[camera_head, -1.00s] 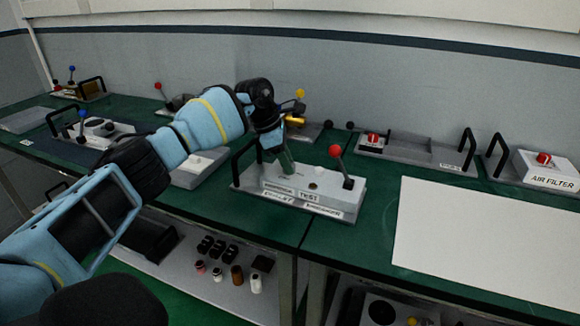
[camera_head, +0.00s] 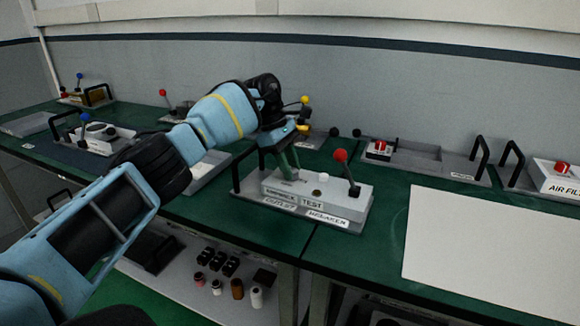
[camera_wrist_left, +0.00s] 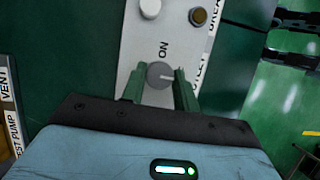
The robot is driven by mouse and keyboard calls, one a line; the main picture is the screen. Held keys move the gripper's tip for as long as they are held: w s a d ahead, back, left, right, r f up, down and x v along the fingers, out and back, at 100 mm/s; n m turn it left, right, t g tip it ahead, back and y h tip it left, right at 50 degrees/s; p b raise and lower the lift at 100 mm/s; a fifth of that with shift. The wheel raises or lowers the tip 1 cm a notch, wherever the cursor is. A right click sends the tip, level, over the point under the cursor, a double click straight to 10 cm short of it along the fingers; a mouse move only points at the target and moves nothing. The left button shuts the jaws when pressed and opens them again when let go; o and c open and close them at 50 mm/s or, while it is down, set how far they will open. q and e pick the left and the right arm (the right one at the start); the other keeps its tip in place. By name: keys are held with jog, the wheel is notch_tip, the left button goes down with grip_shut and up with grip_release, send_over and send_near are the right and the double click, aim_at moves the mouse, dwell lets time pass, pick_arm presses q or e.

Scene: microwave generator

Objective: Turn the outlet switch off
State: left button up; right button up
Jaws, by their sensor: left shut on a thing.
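The outlet switch (camera_wrist_left: 159,75) is a small round grey knob with a pale pointer line, beside the printed word ON on a light grey panel. In the wrist view the pointer lies sideways, towards the right finger. My left gripper (camera_head: 289,178) reaches down from above onto the left part of the grey switch box (camera_head: 336,205). In the wrist view its green fingers (camera_wrist_left: 160,82) stand on both sides of the knob, shut on it. The head view hides the knob behind the fingers. My right gripper is not in view.
A red-topped lever (camera_head: 341,156) stands at the box's right end, and a black handle (camera_head: 237,172) at its left. A white round button (camera_wrist_left: 150,8) and a brownish one (camera_wrist_left: 198,16) sit near the knob. A white sheet (camera_head: 490,245) lies to the right.

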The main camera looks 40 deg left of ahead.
pick_arm(q)
jog(key=o, duration=1)
jog(key=v, duration=0.6)
jog(key=shift+r, duration=0.3)
jog(key=shift+s+a+r, duration=0.1)
jog(key=shift+a+r, duration=0.2)
jog(key=shift+r, duration=0.3)
